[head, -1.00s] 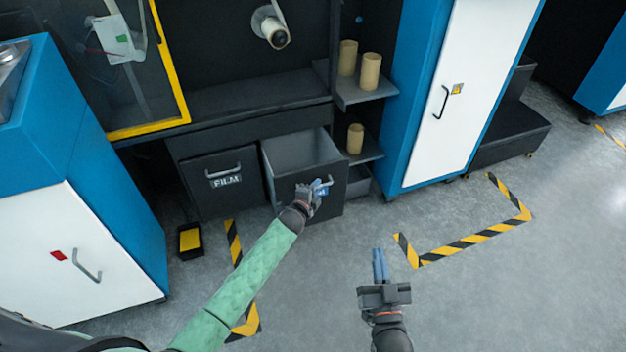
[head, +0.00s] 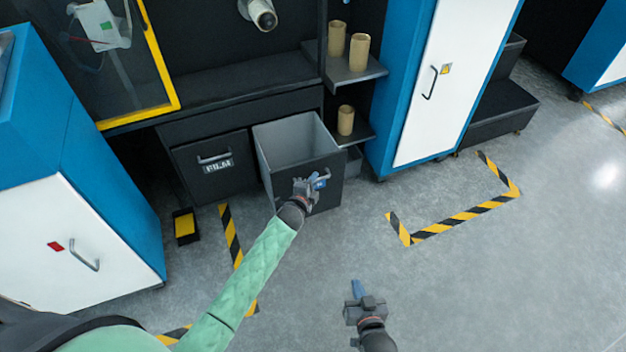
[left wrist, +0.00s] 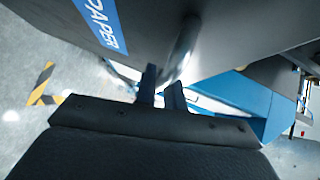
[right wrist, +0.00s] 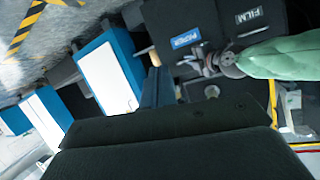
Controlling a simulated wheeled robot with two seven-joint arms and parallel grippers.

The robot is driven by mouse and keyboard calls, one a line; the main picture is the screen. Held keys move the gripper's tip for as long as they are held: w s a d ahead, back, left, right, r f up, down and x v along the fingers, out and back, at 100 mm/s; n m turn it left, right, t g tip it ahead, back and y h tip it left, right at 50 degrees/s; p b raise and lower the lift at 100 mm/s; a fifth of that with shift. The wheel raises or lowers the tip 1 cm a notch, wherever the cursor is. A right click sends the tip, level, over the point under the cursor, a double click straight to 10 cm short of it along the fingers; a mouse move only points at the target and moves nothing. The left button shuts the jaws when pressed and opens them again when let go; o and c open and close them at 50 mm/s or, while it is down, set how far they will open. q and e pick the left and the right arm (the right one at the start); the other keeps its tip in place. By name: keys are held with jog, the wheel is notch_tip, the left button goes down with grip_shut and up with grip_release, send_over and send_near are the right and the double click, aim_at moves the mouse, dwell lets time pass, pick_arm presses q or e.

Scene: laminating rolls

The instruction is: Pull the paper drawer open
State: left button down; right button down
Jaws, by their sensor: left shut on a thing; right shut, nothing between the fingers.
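The paper drawer (head: 328,168) stands open, pulled out from the dark machine front, and its grey inside looks empty. Its blue PAPER label shows in the left wrist view (left wrist: 103,22) and the right wrist view (right wrist: 184,38). My left gripper (head: 316,183) is at the drawer's front, shut on the drawer handle (left wrist: 185,45), a curved bar. The hand hides part of the drawer front in the head view. My right gripper (head: 357,288) is shut and empty, over the open floor, well apart from the drawer.
The closed FILM drawer (head: 212,168) is left of the paper drawer. Cardboard cores (head: 346,120) stand on shelves to the right, beside a blue and white cabinet (head: 425,90). A yellow pedal (head: 185,225) lies on the floor. The floor in front is clear, with striped tape (head: 460,218).

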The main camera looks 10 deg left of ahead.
pick_arm(q)
jog(key=c, duration=1.5)
grip_release()
jog(key=shift+s, duration=0.1)
